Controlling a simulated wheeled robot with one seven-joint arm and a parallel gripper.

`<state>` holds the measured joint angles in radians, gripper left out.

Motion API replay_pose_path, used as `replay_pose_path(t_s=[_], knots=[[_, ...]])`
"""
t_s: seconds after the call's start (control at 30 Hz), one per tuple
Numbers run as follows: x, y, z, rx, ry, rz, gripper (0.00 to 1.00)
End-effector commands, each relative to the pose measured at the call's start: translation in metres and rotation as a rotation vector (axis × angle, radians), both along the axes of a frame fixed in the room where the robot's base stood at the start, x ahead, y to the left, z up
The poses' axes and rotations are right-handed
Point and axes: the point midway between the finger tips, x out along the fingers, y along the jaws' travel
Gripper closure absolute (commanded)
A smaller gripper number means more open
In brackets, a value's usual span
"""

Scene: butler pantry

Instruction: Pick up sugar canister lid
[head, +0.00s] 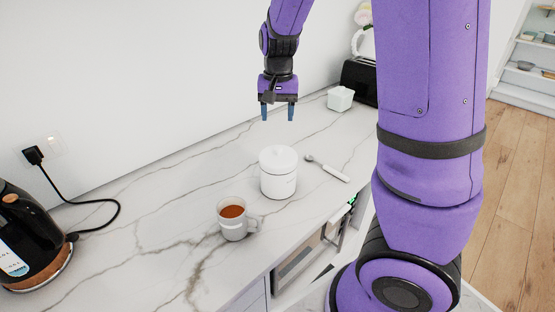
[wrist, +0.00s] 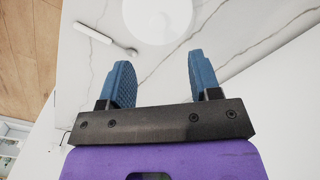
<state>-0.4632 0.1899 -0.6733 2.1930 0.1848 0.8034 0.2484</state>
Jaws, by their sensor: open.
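The white sugar canister (head: 278,182) stands upright on the marble counter, with its round white lid (head: 278,157) on top. My gripper (head: 278,114) is open and empty, pointing down in the air above and behind the canister, apart from it. In the wrist view the blue fingers of my gripper (wrist: 160,80) are spread. The round white lid (wrist: 158,15) shows at the top edge there, beyond the fingertips and partly cut off by the frame.
A mug of brown drink (head: 232,220) stands left of the canister, and a spoon (head: 328,168) lies right of it. A black kettle (head: 28,235) is at far left. A small white container (head: 340,98) and a black toaster (head: 360,80) stand at the back. Marble between is clear.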

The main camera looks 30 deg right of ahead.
Motion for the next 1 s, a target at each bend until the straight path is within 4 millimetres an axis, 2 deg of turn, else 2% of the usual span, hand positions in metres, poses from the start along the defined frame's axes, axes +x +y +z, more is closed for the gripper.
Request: replay_pose_path(t_s=[0.17,0.4,0.67,1.0], knots=[[0.005,-0.002,-0.014,-0.014,0.011,-0.016,0.43],[0.004,-0.003,-0.049,-0.014,0.011,-0.016,0.43],[0.004,-0.002,-0.066,-0.013,0.009,-0.016,0.43],[0.003,-0.004,-0.107,-0.015,0.01,-0.016,0.43]])
